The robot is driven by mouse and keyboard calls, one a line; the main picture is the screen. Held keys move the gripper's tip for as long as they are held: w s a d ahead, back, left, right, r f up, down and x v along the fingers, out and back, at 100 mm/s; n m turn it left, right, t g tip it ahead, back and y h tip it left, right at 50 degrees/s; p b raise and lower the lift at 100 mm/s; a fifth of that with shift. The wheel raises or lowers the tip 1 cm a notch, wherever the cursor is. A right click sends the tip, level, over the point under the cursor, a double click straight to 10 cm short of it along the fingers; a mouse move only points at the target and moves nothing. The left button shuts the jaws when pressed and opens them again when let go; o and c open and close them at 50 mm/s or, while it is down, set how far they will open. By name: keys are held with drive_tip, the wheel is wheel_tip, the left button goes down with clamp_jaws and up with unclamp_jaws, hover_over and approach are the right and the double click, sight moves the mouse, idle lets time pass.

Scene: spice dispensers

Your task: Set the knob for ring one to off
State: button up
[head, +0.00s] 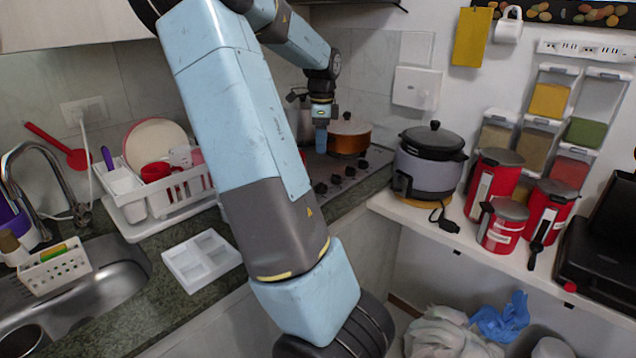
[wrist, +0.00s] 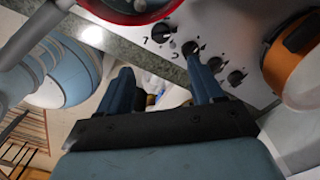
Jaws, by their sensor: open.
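A row of several dark knobs (head: 335,179) runs along the front edge of the stove (head: 372,160) in the head view. In the wrist view the row starts with a knob (wrist: 160,33) at the left end, then another knob (wrist: 190,47), with more further right. Small markings beside them are too unclear to tell which ring each knob serves or how it is set. My gripper (head: 321,147) hangs above the stove. In the wrist view my gripper (wrist: 160,68) is open and empty. Its right fingertip appears just below the second knob from the left; contact cannot be told.
An orange pot (head: 347,138) stands at the back of the stove, to the right of the knobs in the wrist view. A red-rimmed pan (wrist: 125,10) is near the left-end knob. A dish rack (head: 140,212) and a white divided tray (head: 202,262) are on the counter.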

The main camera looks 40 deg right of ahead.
sight(321, 183)
wheel_tip(321, 183, down, 14)
drive_tip(key=shift+r, duration=0.15)
idle(0.5)
drive_tip(key=shift+c, duration=0.3)
